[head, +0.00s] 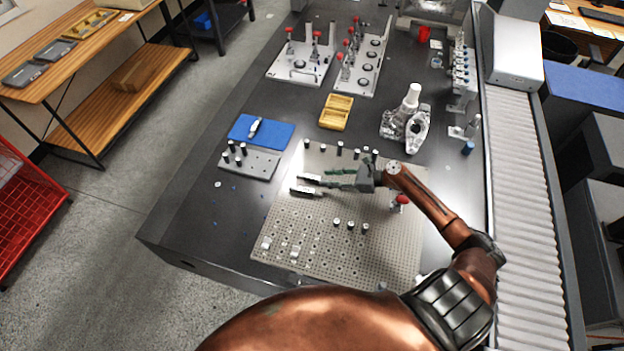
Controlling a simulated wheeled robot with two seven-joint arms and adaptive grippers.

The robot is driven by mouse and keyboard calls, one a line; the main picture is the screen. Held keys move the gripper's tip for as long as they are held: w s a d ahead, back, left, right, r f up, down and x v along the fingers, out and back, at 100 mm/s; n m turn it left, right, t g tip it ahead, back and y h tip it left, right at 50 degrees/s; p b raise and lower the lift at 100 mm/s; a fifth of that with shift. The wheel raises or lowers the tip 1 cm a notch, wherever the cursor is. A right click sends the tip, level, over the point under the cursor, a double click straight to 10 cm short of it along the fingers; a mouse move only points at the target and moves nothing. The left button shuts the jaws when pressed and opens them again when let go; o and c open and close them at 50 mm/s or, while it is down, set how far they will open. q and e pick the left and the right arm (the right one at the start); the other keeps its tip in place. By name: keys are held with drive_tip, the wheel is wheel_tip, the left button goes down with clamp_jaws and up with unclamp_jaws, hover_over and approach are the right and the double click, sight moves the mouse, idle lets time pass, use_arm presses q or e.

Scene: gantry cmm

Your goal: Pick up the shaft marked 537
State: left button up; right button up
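Two shafts with white bands and dark ends lie at the upper left part of the perforated plate (330,262), one shaft (309,179) above the other shaft (303,192). Several short dark-and-white cylinders stand upright along the plate's far edge and more at its middle. No marking is readable, so I cannot tell which is 537. My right gripper (328,178) is over the plate, its fingers pointing left. The fingers look apart, with their tips just right of the upper shaft; I cannot tell if they touch it. My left gripper is not in view.
A small grey block (249,164) with upright pins and a blue mat (262,131) are left of the plate. A yellow tray (336,112), a metal casting (404,122) and fixture plates (300,63) stand farther back. A roller conveyor (520,190) runs along the right.

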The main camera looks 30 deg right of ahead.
sight(316, 177)
drive_tip(key=x, duration=0.5)
drive_tip(key=shift+w+a+r+b, duration=0.15)
drive_tip(key=shift+a+r+b, duration=0.15)
drive_tip(key=shift+a+b, duration=0.1)
drive_tip(key=shift+c, duration=0.6)
clamp_jaws()
drive_tip(key=shift+r, duration=0.1)
